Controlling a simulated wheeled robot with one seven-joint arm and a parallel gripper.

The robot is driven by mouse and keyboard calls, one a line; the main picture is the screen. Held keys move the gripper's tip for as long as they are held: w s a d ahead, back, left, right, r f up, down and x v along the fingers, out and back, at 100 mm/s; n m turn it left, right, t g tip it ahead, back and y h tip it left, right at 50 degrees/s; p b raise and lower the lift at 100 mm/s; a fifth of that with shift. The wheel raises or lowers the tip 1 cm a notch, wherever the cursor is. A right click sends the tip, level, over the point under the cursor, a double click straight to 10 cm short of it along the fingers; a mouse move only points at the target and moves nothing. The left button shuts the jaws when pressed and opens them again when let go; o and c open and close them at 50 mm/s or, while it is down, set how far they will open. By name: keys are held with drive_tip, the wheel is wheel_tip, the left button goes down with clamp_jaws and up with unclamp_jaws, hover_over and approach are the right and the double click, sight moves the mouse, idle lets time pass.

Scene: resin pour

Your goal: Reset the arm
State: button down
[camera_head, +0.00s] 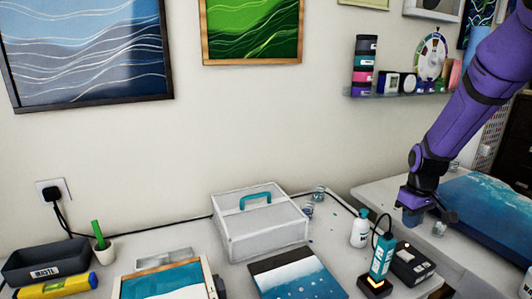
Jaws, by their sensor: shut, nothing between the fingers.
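My purple arm reaches in from the upper right.
A white case (262,238) with a teal handle stands mid-table. A white bottle (360,228), a teal torch (383,257) and a black box (413,264) stand right of it. A blue panel (487,215) lies on the right table. A shelf (400,92) is on the wall.

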drive_tip(key=s+a+r+m+t, duration=0.1)
drive_tip(key=s+a+r+t, duration=0.1)
drive_tip(key=s+a+r, duration=0.5)
drive_tip(key=s+a+r+m+t, duration=0.1)
drive_tip(key=s+a+r, duration=0.2)
drive_tip(key=s+r, duration=0.8)
drive_tip(key=s+a+r+m+t, duration=0.1)
drive_tip(key=s+r, duration=0.4)
drive_tip(key=s, duration=0.2)
drive_tip(key=shift+s+a+m+t, duration=0.3)
drive_tip(key=shift+s+a+t, duration=0.05)
drive_tip(key=shift+a+t, duration=0.05)
